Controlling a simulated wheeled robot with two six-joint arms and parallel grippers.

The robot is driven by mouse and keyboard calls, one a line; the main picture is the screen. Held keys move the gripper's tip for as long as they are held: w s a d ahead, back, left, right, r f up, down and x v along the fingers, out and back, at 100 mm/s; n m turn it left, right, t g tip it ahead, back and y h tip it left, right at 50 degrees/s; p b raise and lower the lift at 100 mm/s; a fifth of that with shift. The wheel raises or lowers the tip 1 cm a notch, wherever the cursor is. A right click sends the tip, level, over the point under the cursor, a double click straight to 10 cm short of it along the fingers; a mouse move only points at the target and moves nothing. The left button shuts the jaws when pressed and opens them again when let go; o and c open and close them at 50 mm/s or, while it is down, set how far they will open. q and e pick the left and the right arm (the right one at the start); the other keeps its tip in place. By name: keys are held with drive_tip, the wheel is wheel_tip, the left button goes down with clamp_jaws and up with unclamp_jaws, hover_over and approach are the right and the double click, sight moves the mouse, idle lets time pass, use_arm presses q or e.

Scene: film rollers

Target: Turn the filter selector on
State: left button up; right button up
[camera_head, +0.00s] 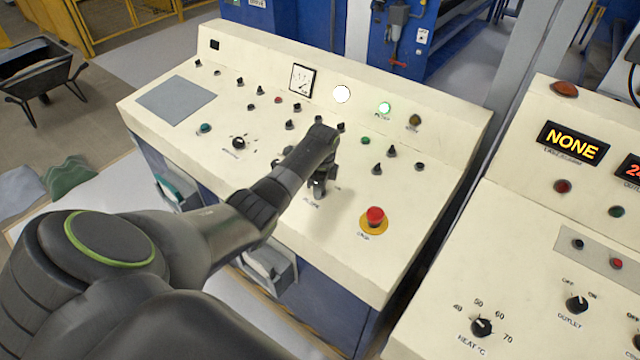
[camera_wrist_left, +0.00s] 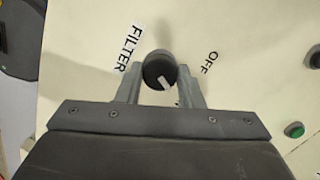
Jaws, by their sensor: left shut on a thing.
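The filter selector (camera_wrist_left: 157,68) is a round black knob with a white pointer mark, between the FILTER and OFF labels in the left wrist view. Its mark sits low on the knob, towards the fingers' side and slightly right. My left gripper (camera_wrist_left: 160,78) is shut on the knob, one finger on each side. In the head view my left gripper (camera_head: 319,186) is down at the cream panel, and the knob is mostly hidden by it. The selector's other position label cannot be read. My right gripper is not in view.
A red emergency button (camera_head: 375,217) on a yellow ring stands right of the gripper. Several small knobs crowd the cream console (camera_head: 165,135). A white lamp (camera_head: 342,94) and a green lamp (camera_head: 384,108) are lit. A second console (camera_head: 500,240) stands at right.

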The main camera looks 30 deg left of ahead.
use_arm(q)
drive_tip(key=shift+w+r+m, duration=0.1)
drive_tip(key=shift+m, duration=0.2)
drive_tip(key=o, duration=1)
drive_tip(key=shift+c, duration=0.2)
wheel_tip(320, 180, up, 17)
drive_tip(key=s+d, duration=0.1)
drive_tip(key=shift+s+d+r, duration=0.15)
drive_tip(key=shift+s+d, duration=0.05)
drive_tip(key=shift+d, duration=0.1)
